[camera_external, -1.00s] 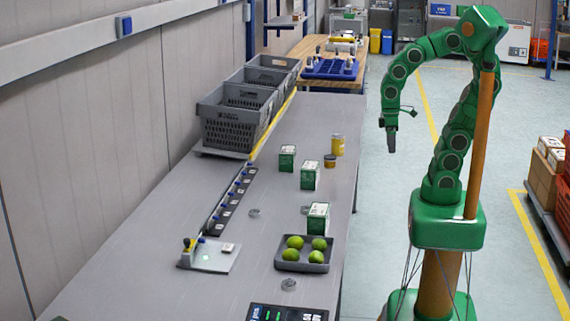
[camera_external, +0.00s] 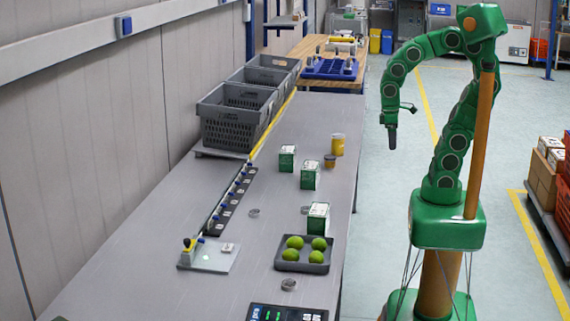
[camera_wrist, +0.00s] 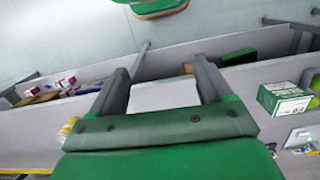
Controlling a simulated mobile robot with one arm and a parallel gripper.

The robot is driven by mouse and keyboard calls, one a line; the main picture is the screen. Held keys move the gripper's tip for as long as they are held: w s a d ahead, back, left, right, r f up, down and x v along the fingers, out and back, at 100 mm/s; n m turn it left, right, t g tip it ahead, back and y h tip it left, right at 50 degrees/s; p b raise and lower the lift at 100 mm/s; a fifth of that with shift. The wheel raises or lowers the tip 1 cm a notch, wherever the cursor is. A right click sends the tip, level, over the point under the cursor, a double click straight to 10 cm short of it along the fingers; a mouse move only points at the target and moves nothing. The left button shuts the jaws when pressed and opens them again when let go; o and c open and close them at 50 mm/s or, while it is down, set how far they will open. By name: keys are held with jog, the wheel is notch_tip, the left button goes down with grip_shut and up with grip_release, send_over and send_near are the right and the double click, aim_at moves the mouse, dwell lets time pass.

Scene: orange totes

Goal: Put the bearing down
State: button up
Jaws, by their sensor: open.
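My gripper (camera_external: 391,137) hangs beside the table's right edge, over the floor side, apart from everything on the table. In the wrist view my gripper (camera_wrist: 161,78) has its two fingers spread, with no bearing visible between them. Small grey rings that look like bearings lie flat on the grey table: one near the middle (camera_external: 254,212), one in front of the tray (camera_external: 289,284), and one partly hidden by a green-and-white box (camera_external: 305,209). They are too small to tell in detail.
A grey tray (camera_external: 284,266) of green fruit, several green-and-white boxes (camera_external: 287,158) and a yellow jar (camera_external: 338,146) stand on the table. Grey crates (camera_external: 232,128) line its far left. A fixture plate (camera_external: 220,262) sits front left. Bare tabletop lies between them.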

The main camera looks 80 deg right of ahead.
jog(key=w+a+t, duration=0.1)
jog(key=w+a, duration=0.2)
jog(key=w, duration=0.7)
jog(key=w+a+t, duration=0.1)
jog(key=w+a, duration=0.3)
jog(key=w, duration=0.5)
jog(key=w+a+f+n+t, duration=0.1)
jog(key=w+a+f+t, duration=0.1)
jog(key=w+a, duration=1)
jog(key=a+f+n, duration=0.1)
jog(key=a+f, duration=0.1)
jog(key=a, duration=0.9)
jog(key=a+f+n, duration=0.1)
jog(key=a+f, duration=0.2)
jog(key=a, duration=0.8)
jog(key=s+a+f+n+t+y, duration=0.1)
jog(key=a+f+n, duration=0.1)
jog(key=a, duration=0.9)
jog(key=shift+a+f, duration=0.25)
jog(key=shift+f, duration=0.15)
jog(key=n+y, duration=0.1)
jog(key=n, duration=0.1)
send_near(290, 282)
jog(key=shift+s+x, duration=0.2)
jog(key=shift+x, duration=0.6)
jog(key=shift+s+x, duration=0.15)
jog(key=shift+x, duration=0.65)
jog(key=shift+w+x, duration=0.2)
jog(key=shift+x, duration=2.45)
jog(key=shift+r, duration=0.1)
